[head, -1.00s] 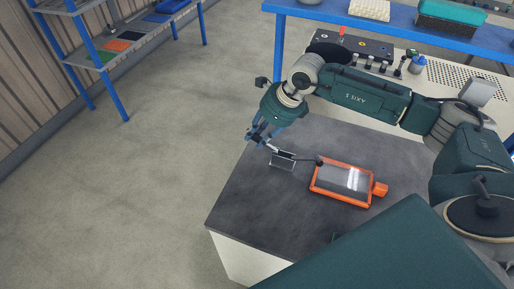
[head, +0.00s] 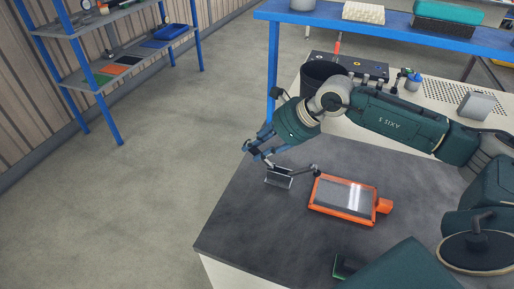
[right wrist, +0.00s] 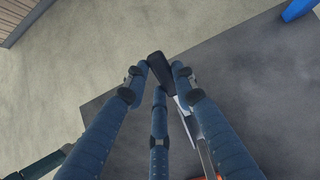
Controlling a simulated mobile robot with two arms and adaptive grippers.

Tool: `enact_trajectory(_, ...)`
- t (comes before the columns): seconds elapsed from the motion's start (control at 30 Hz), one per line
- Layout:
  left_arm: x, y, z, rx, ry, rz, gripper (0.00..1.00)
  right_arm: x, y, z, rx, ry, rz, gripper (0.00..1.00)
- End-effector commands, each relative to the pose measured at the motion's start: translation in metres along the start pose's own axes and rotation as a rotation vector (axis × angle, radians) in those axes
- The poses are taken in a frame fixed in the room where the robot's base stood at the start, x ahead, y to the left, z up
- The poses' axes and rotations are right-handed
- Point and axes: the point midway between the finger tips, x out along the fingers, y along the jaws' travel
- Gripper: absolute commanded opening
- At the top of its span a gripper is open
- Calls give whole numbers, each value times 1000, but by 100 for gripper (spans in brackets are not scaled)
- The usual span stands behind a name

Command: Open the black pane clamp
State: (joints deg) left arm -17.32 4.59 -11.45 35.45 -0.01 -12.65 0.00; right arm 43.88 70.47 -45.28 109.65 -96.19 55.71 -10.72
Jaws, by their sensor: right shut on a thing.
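The black pane clamp (head: 279,179) sits at the left of the dark tabletop, with a metal bracket and an arm. The arm's black tip (head: 316,168) appears just off the upper left corner of an orange-framed pane (head: 345,194). My right gripper (head: 259,152) is at the clamp's handle, left of the bracket. In the right wrist view, its blue fingers (right wrist: 163,83) are closed around the black handle grip (right wrist: 160,67), and a metal lever runs down to the right from there. Finger contact is partly hidden. My left gripper is out of view.
The dark tabletop (head: 245,225) is clear in front of the clamp. Behind stand a black bin (head: 322,75), a panel with knobs (head: 365,69) and a blue-framed shelf (head: 390,22). A blue rack (head: 100,78) stands at the far left.

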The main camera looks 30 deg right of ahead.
Motion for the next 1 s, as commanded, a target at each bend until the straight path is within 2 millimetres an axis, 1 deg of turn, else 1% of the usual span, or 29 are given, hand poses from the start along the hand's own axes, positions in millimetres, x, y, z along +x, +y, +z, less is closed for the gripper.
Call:
enact_trajectory(0.03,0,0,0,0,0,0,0,-1,-1,1,0,-2,-2,28)
enact_trajectory(0.1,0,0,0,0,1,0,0,-1,-1,1,0,-2,-2,42)
enact_trajectory(0.13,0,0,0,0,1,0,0,-1,-1,1,0,-2,-2,46)
enact_trajectory(0.4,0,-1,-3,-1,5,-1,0,0,0,0,0,0,-1,46)
enact_trajectory(0.53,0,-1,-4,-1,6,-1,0,-8,-1,0,0,1,-3,46)
enact_trajectory(0.67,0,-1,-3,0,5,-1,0,-30,-2,-1,-1,2,-6,46)
enact_trajectory(0.9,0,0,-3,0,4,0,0,-82,-2,-1,0,3,-6,46)
enact_trajectory(1.0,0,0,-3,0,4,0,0,-99,-2,-1,0,2,-5,46)
